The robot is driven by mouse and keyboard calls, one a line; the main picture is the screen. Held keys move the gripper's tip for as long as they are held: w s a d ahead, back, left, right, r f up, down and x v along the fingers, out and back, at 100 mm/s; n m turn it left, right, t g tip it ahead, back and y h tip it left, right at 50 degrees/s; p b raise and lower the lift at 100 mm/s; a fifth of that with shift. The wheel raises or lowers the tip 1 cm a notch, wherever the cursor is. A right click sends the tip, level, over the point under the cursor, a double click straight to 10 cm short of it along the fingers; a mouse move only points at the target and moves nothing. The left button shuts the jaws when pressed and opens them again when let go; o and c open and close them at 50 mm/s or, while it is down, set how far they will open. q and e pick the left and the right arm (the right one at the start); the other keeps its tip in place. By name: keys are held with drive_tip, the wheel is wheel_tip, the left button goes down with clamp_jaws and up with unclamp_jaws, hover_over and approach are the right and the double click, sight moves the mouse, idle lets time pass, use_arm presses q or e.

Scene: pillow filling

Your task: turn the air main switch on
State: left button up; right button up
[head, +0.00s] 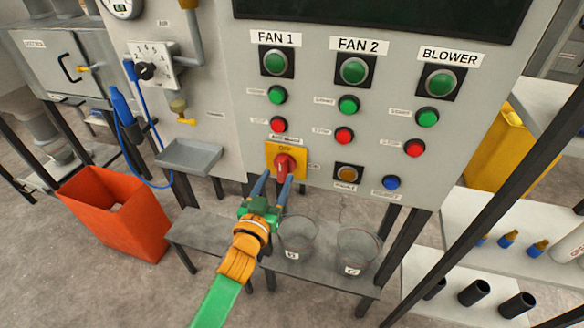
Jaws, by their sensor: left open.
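The air main switch (284,164) is a red rotary knob on a yellow plate, low on the grey control panel. The label above it is too small to read fully. My left gripper (272,188) reaches up to it from below. Its two blue-grey fingers are open, with their tips at or just below the knob, one toward each side. I cannot tell whether they touch the knob. The knob's handle looks roughly upright. My right gripper is not in view.
Green and red buttons (347,104) sit above and right of the switch. A metal tray (188,156) juts out at left, above an orange bin (118,213). Two clear beakers (298,240) stand on a low shelf (205,232) below the panel. A blue hose hangs at left.

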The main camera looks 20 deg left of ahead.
sight(280, 170)
use_arm(q)
drive_tip(key=w, duration=0.3)
drive_tip(key=shift+w+a+f, duration=0.1)
drive_tip(key=shift+w+a, duration=0.25)
drive_tip(key=shift+w+d, duration=0.15)
drive_tip(key=shift+d, duration=0.2)
clamp_jaws()
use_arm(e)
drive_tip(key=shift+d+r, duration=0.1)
